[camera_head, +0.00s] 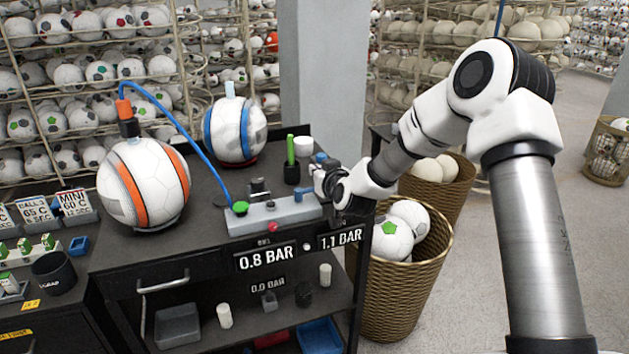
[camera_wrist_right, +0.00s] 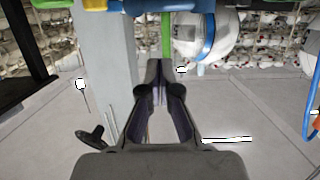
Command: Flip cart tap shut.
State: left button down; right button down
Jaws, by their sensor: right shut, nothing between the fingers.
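A grey valve block (camera_head: 270,215) lies on the dark cart top. It carries a green fitting (camera_head: 240,208) at its left end, a black knob (camera_head: 258,188) and a small blue piece (camera_head: 298,196) near its right end. I cannot tell for sure which of these is the tap. My right gripper (camera_head: 322,180) is just right of the block, above the cart's right edge, and partly hidden by its own wrist. In the right wrist view its fingers (camera_wrist_right: 160,66) meet at the tips, with nothing between them. My left gripper is out of view.
An orange-striped ball (camera_head: 145,184) and a blue-striped ball (camera_head: 235,130) stand on the cart. A blue hose (camera_head: 190,135) arcs to the green fitting. A green marker (camera_head: 290,150) stands upright behind the block. Wicker baskets of balls (camera_head: 405,280) stand right of the cart.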

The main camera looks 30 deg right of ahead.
aim_at(309, 190)
jog(key=p+x, duration=0.1)
jog(key=x, duration=0.3)
jog(key=shift+w+a, duration=0.1)
jog(key=s+f, duration=0.1)
jog(key=s+f+p, duration=0.1)
jog(key=f, duration=0.1)
jog(key=shift+s+a+f, duration=0.1)
jog(key=shift+s+a, duration=0.05)
jog(key=shift+s, duration=0.05)
jog(key=shift+a+f, duration=0.1)
jog(key=shift+w, duration=0.1)
